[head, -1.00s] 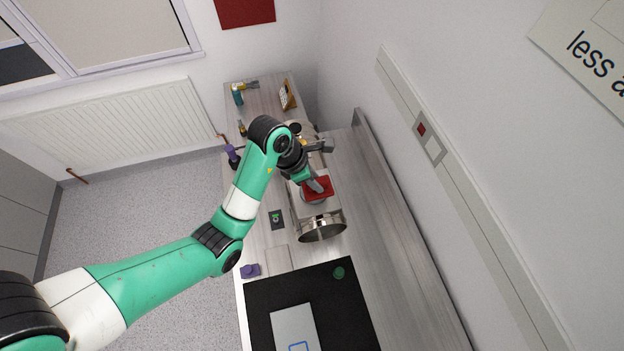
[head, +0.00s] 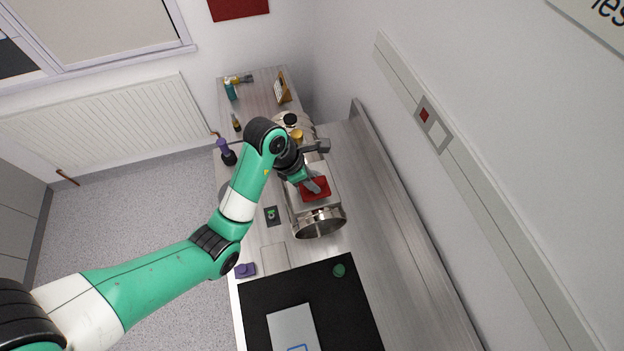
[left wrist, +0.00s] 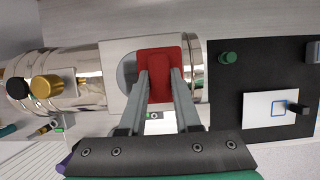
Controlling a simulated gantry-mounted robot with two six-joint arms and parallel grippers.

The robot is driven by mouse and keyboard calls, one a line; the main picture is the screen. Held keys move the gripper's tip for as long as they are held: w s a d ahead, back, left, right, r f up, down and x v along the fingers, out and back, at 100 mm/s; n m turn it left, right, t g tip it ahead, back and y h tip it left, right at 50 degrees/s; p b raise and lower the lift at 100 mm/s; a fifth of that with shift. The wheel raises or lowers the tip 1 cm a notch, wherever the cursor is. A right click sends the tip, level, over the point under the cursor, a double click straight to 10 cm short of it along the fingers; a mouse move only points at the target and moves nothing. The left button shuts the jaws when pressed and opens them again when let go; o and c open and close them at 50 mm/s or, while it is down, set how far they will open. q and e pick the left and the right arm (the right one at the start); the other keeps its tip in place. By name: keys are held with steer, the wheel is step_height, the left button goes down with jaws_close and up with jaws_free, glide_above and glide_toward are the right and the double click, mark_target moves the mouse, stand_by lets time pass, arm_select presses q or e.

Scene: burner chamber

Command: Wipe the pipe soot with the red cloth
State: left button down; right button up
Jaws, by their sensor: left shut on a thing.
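The red cloth (head: 316,188) is a flat red pad, held between the fingertips of my left gripper (head: 310,186) over the side of a shiny metal pipe (head: 320,224). In the left wrist view the cloth (left wrist: 160,75) is between the two fingers, in front of a pale plate on the pipe (left wrist: 90,62). A grey round patch (left wrist: 127,68), partly hidden by the cloth, shows on that plate; I cannot tell whether it is the soot. Whether the cloth touches the pipe is not clear. My right gripper is not in view.
A black mat (head: 300,300) with a white sheet (head: 294,328) and a green knob (head: 338,270) lies at the near end. A gold cap (left wrist: 46,87) and a black cap (left wrist: 18,90) stick out of the pipe. A purple item (head: 245,270) sits near the bench's left edge.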

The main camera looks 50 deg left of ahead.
arm_select(q)
steer(key=shift+f+b, duration=1)
steer(key=shift+f, duration=0.05)
steer(key=shift+w+a+r, duration=0.1)
steer(key=shift+w+a, duration=0.05)
steer(key=shift+a, duration=0.25)
steer(key=shift+w+a+p, duration=0.25)
steer(key=shift+a, duration=0.3)
steer(key=shift+w+a+p, duration=0.25)
steer(key=shift+a, duration=0.25)
steer(key=shift+w+a, duration=0.4)
steer(key=shift+a, duration=0.45)
steer(key=shift+w+a, duration=0.4)
steer(key=shift+a, duration=0.4)
steer(key=shift+r+p, duration=0.1)
steer(key=shift+p, duration=0.5)
